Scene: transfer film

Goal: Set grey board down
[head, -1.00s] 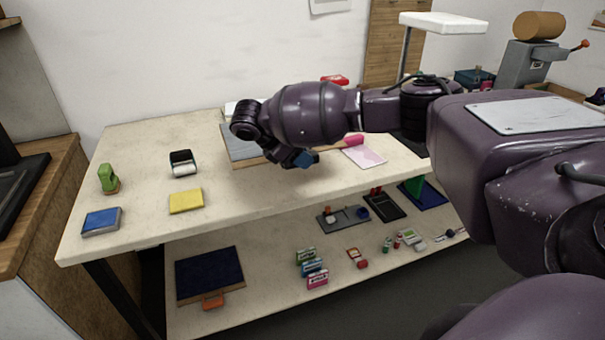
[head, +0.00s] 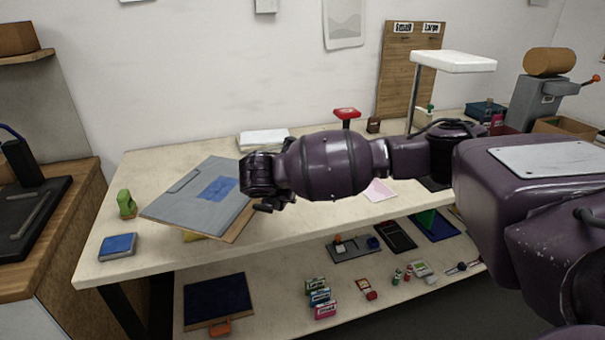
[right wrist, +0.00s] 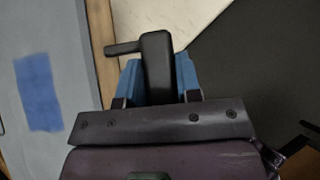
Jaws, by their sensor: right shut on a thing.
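The grey board (head: 182,205) has a blue patch (head: 217,188) and a wooden edge. It is held tilted over the left part of the table's top, partly covering a yellow pad (head: 194,236). My right gripper (head: 262,207) is at the board's right edge, its fingers mostly hidden by the wrist in the head view. In the right wrist view, the blue fingers (right wrist: 158,78) are shut on a dark handle (right wrist: 155,55) beside the wooden edge. The board (right wrist: 70,50) fills the left of that view. My left gripper is in neither view.
A green stapler-like object (head: 126,204) and a blue pad (head: 118,246) are at the table's left end. A white stack (head: 262,140), a red-topped object (head: 347,114) and a pink sheet (head: 379,190) are also on top. The lower shelf (head: 265,300) holds several small items.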

